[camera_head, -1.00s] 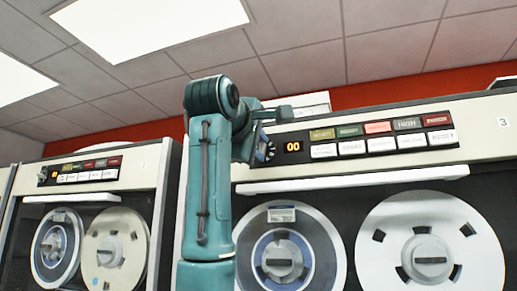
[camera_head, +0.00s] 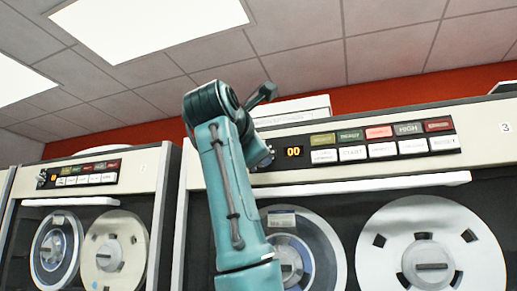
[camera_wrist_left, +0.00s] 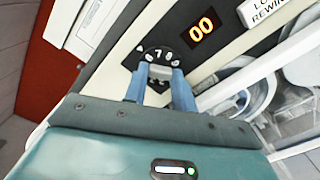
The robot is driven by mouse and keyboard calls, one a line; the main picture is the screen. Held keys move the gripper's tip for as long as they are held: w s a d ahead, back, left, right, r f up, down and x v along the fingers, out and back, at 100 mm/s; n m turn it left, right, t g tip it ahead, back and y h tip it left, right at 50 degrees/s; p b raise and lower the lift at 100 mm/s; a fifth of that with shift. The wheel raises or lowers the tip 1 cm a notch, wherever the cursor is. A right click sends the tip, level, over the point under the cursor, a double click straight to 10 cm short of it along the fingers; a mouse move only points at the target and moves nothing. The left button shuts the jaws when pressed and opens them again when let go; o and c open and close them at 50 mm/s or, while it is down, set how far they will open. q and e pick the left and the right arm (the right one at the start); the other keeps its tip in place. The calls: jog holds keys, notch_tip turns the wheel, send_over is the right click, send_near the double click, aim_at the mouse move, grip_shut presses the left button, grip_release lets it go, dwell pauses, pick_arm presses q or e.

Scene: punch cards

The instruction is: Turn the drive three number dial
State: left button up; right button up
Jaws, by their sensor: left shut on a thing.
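The number dial (camera_wrist_left: 158,54) is a black round knob with white digits on the tape drive marked 3 (camera_head: 506,127). In the left wrist view, the two blue fingers of my left gripper (camera_wrist_left: 160,73) are closed on the dial's centre grip, with digits showing around the fingertips. The orange display (camera_wrist_left: 202,25) beside the dial reads 00; it also shows in the head view (camera_head: 293,152). In the head view my left arm hides most of the dial and the gripper. My right gripper is not in view.
Right of the display is a row of coloured and white buttons (camera_head: 381,142). A white ledge (camera_head: 360,186) and two tape reels (camera_head: 431,262) are below. Another tape drive (camera_head: 87,172) stands to the left. A white box-like object (camera_head: 292,110) sits on top behind the panel.

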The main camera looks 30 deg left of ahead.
pick_arm(q)
jog(key=shift+f+n, duration=0.15)
jog(key=shift+n, duration=0.15)
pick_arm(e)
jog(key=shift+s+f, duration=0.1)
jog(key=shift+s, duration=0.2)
pick_arm(q)
jog(key=o, duration=1)
jog(key=b+v, duration=0.3)
jog(key=v, duration=1)
jog(key=shift+s+a+b, duration=0.1)
jog(key=shift+s+b, duration=0.05)
jog(key=shift+b, duration=0.2)
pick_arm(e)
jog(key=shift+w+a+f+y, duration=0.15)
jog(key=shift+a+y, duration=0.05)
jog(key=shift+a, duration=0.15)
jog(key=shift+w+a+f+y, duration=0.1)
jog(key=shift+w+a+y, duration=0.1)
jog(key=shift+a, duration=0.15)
